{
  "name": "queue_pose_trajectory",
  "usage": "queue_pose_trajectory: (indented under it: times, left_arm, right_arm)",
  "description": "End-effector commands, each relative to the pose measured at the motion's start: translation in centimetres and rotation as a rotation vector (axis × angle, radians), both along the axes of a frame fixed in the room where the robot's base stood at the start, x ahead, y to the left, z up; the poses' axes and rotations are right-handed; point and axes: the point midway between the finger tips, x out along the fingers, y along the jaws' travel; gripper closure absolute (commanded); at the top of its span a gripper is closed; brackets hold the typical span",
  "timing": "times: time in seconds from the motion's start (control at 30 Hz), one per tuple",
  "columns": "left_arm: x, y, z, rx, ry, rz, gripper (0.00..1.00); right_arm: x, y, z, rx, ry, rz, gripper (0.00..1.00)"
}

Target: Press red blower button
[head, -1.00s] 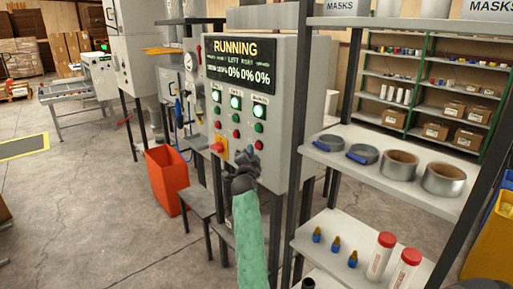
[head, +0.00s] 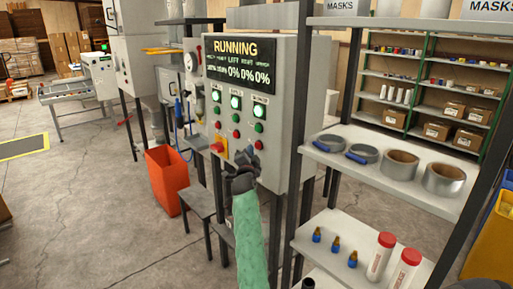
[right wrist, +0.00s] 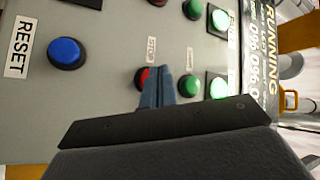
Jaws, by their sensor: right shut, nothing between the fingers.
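The grey control panel (head: 290,75) has columns of lit green lamps, green buttons and red buttons. My right gripper (head: 250,154) is shut and empty at the lower right of the panel front, just below the right-column red button (head: 258,145). In the right wrist view, its closed blue-grey fingertips (right wrist: 156,72) overlap a red button (right wrist: 142,77) labelled STOP, leaving only its left side visible. Whether they touch it I cannot tell. A green button (right wrist: 193,85) is just right of the fingers. My left gripper is not in view.
A blue RESET button (right wrist: 66,52) is left of the fingers. A red knob on a yellow plate (head: 218,146) sits at the panel's lower left. A shelf (head: 412,185) with tape rolls stands close on the right; an orange bin (head: 166,180) stands left.

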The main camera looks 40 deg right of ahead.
Motion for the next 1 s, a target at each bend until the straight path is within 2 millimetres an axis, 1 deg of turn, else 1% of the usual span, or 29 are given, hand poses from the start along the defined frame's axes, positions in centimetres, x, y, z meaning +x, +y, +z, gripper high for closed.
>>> queue_pose_trajectory:
  times: [0.37,0.67,0.9,1.0]
  left_arm:
    - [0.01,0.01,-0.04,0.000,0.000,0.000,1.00]
    - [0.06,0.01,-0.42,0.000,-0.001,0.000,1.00]
    - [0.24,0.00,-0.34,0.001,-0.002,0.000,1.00]
    - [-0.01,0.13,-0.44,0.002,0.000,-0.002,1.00]
  right_arm:
    - [0.00,-0.04,-0.01,0.000,0.000,0.000,1.00]
    - [0.01,-0.83,-0.04,0.000,0.000,-0.001,1.00]
    - [0.02,-0.87,0.04,-0.001,0.001,0.000,1.00]
    - [0.03,-0.87,0.04,0.000,0.000,0.000,1.00]
